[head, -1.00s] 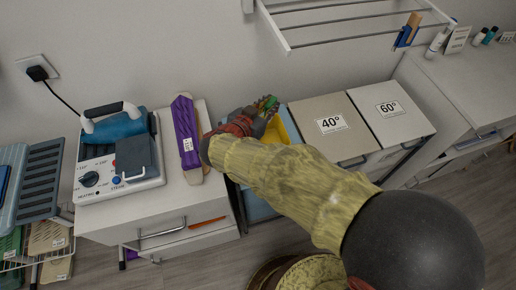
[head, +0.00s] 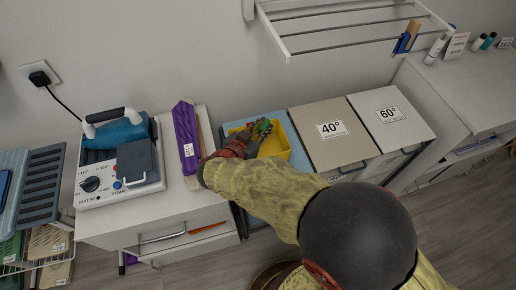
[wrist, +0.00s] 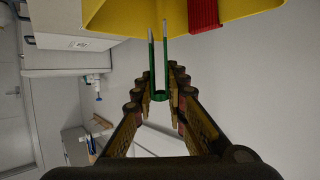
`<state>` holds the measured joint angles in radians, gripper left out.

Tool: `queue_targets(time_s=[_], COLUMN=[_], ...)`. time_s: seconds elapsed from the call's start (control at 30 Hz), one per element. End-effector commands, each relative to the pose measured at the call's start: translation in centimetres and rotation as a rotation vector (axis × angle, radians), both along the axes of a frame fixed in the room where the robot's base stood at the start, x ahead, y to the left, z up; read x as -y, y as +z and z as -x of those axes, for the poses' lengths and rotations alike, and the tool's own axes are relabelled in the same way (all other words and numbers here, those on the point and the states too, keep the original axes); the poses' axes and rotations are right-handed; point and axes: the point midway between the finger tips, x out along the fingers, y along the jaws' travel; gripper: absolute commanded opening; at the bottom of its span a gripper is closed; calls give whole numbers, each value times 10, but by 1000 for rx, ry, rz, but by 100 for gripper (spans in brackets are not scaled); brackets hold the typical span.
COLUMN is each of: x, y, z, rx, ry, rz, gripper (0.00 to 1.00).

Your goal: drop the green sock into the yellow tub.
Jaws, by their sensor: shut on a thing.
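The yellow tub (head: 297,149) stands on a light blue surface between the white cabinet and the lidded bins. My gripper (head: 264,129) is over the tub's left part in the head view and hides some of it. In the wrist view my gripper (wrist: 160,95) is shut on a thin green U-shaped thing, taken as the green sock (wrist: 159,96), seen edge-on with pale tips pointing to the tub. The tub's yellow wall (wrist: 125,16) crosses the top of the wrist view. The tub's inside is mostly hidden.
Bins marked 40° (head: 325,150) and 60° (head: 400,128) stand at the right. A drying rack (head: 345,30) hangs above. A red ribbed thing (wrist: 204,14) is at the tub.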

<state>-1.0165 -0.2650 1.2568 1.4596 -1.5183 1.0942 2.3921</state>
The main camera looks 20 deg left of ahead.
Motion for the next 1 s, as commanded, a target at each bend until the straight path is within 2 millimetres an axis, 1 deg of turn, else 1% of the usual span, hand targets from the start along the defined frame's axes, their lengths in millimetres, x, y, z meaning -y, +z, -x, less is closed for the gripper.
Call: queue_targets(time_s=[0.17,0.2,0.57,0.87,1.0], x=[0,0,0,0,-4], y=[0,0,0,0,5], z=[0,0,0,1,10], rx=[0,0,0,0,1], ry=[0,0,0,0,2], rz=[0,0,1,1,0], gripper=[0,15,35,35,35])
